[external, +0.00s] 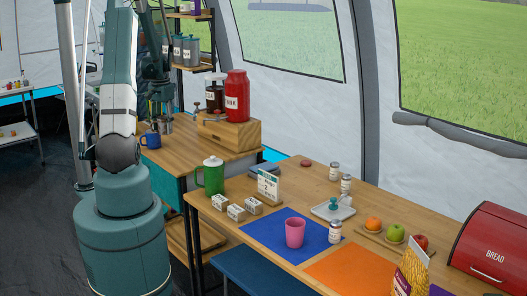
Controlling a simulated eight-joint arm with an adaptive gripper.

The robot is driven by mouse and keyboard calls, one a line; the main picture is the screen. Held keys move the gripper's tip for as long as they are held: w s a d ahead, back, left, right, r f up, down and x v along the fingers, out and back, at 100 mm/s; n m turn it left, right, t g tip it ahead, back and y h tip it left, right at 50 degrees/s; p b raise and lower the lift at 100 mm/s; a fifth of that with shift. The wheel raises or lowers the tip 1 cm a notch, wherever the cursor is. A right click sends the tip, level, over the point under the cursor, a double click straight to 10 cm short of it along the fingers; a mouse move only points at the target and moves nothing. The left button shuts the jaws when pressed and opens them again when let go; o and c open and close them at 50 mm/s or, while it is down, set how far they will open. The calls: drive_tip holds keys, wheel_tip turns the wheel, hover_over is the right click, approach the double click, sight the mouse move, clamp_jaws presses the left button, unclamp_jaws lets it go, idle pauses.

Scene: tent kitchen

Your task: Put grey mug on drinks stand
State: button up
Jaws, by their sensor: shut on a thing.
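My arm reaches up and back in the external view, and my gripper (165,112) shows small and partly hidden above the far wooden counter (205,145). It is shut on a small grey thing (167,126), which looks like the grey mug; its shape is hard to make out at this size. It is just right of a blue mug (150,139) on that counter. I cannot tell whether the grey thing touches the counter. I cannot tell for sure which piece of furniture is the drinks stand.
A wooden box (229,132) bears a red jar (237,95) and a dark jar. A shelf with canisters (187,50) rises behind. The near table holds a green pot (211,176), a pink cup (295,232), small white boxes, fruit and a red bread bin (492,245).

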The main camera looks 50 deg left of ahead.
drive_tip(key=shift+f, duration=0.4)
drive_tip(key=shift+f, duration=0.1)
hover_over(166, 156)
drive_tip(key=shift+f+b, duration=0.35)
drive_tip(key=shift+f, duration=2.65)
drive_tip(key=shift+f, duration=0.1)
drive_tip(key=shift+w+f, duration=0.1)
drive_tip(key=shift+f, duration=1.7)
drive_tip(key=shift+f+b, duration=0.15)
drive_tip(key=shift+b, duration=0.3)
drive_tip(key=o, duration=0.9)
drive_tip(key=shift+r, duration=0.2)
